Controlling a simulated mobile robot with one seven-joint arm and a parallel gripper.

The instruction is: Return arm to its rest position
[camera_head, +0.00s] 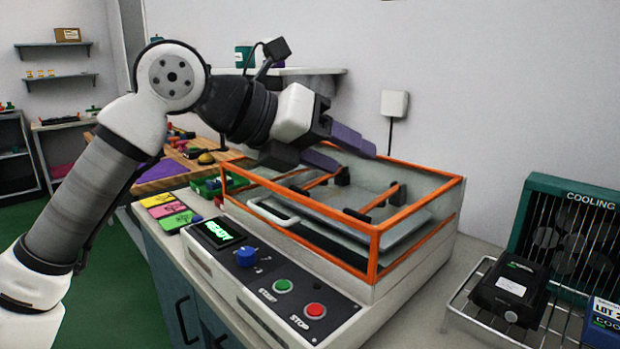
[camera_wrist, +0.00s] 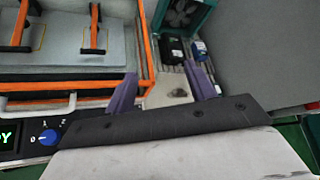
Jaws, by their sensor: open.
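My arm reaches from the lower left of the head view, and my gripper (camera_head: 346,149) is held above the back left part of an orange-framed machine (camera_head: 374,240). The two purple fingers are apart with nothing between them. In the wrist view my gripper (camera_wrist: 163,92) is open and empty, and the bench top shows between its fingers. The machine's orange frame also shows at the left of the wrist view (camera_wrist: 146,48). I cannot tell the exact height of the fingers above the machine.
The machine's front panel has a lit display (camera_head: 217,232), a blue knob (camera_head: 245,257), a green button (camera_head: 283,286) and a red button (camera_head: 315,310). At right, a wire rack (camera_head: 468,315) holds a black device (camera_head: 509,290) before a teal cooling unit (camera_head: 580,195). A wall shelf (camera_head: 300,71) is behind my arm.

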